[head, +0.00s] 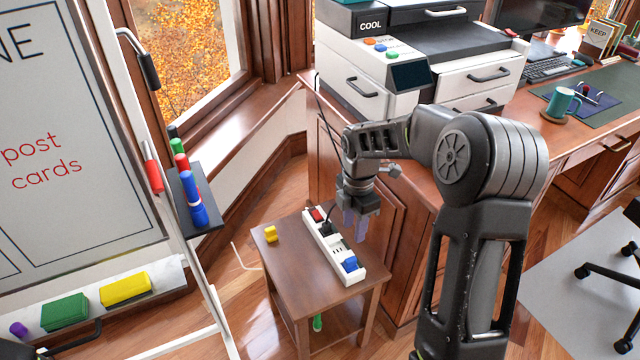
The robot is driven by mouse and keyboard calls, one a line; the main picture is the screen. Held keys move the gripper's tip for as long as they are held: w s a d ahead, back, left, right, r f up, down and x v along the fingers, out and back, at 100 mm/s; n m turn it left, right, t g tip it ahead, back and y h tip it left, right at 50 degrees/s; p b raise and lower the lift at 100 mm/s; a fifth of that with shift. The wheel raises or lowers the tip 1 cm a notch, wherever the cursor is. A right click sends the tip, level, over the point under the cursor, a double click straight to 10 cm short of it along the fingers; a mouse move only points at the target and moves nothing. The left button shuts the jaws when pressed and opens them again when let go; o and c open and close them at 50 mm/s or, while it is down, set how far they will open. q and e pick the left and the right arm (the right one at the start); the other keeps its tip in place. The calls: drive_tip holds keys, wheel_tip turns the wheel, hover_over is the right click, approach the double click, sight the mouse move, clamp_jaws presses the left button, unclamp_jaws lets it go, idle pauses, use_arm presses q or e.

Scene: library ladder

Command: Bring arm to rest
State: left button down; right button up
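My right arm reaches in from the lower right and bends over the small brown side table (285,275). My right gripper (355,226) points down beside the white power strip (347,275) on that table, near its right long side. Its fingers look pale purple, and I cannot tell whether there is a gap between them. I see nothing clearly held in it. The strip has a red switch (317,214), a black plug and a blue plug (349,264). A yellow plug-like block (270,234) lies apart on the table. My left gripper is not in view.
A whiteboard (75,140) with a marker tray (187,212) stands at left. A wooden cabinet with a printer (470,55) is behind my arm. Open floor lies left of the side table.

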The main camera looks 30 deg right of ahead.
drive_tip(key=w+a+f+m+t, duration=0.3)
drive_tip(key=w+a+m, duration=0.15)
drive_tip(key=m, duration=0.35)
drive_tip(key=s+a+f+m+y+p, duration=0.2)
drive_tip(key=s+a+f+m+p, duration=0.15)
drive_tip(key=a+f+m, duration=0.45)
drive_tip(key=s+a+f+m+g+y+p, duration=0.1)
drive_tip(key=s+a+p, duration=0.2)
drive_tip(key=s+a, duration=0.5)
drive_tip(key=s+a+f+m+g+y+p, duration=0.1)
drive_tip(key=s+a+p, duration=0.3)
drive_tip(key=s+a, duration=0.5)
drive_tip(key=s+m, duration=0.1)
drive_tip(key=s, duration=0.3)
drive_tip(key=shift+s+m, duration=0.3)
drive_tip(key=shift+s, duration=0.1)
drive_tip(key=shift+a+f, duration=0.1)
drive_tip(key=shift+f, duration=0.05)
